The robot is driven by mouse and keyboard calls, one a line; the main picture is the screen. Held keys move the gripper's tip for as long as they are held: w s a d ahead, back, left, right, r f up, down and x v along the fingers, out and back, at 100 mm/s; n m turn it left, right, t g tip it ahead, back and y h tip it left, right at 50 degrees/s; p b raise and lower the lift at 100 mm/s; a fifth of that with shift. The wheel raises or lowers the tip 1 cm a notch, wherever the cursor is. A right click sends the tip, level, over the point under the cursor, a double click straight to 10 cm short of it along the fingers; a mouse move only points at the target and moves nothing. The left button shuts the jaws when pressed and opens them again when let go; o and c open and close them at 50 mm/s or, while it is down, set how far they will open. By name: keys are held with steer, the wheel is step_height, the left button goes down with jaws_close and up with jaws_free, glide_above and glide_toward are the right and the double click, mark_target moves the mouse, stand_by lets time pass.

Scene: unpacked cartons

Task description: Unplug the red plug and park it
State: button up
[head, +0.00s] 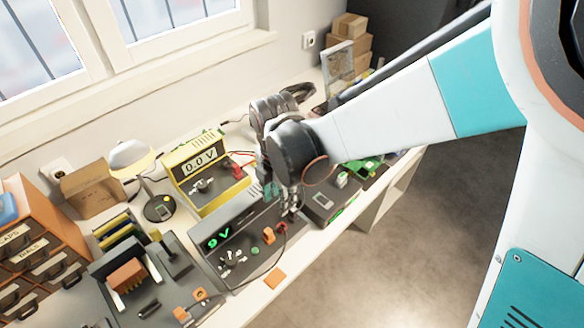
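A small red plug (281,227) sits at the right part of the dark power supply (236,243) with the green "9V" display. A dark cable runs from near the plug down and left along the front of the unit. My gripper (288,212) points down just above the plug, its fingertips very close to it. Whether the fingers touch the plug, or how far apart they are, I cannot tell. Another red piece (237,171) is on the yellow meter (205,172) that reads "0.0V". The sockets near my gripper are partly hidden by its fingers.
A dark box (325,202) is close right of my gripper. A lamp (132,158) and orange drawers (35,250) stand left.

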steer(key=w+d+r+m+p, duration=0.4)
steer(key=w+d+r, duration=0.4)
steer(key=d+r, duration=0.2)
steer(key=d+m, duration=0.1)
steer(key=d, duration=0.1)
steer(key=shift+d+r, duration=0.15)
steer(key=shift+d, duration=0.25)
steer(key=shift+s+a, duration=0.1)
stand_by(0.5)
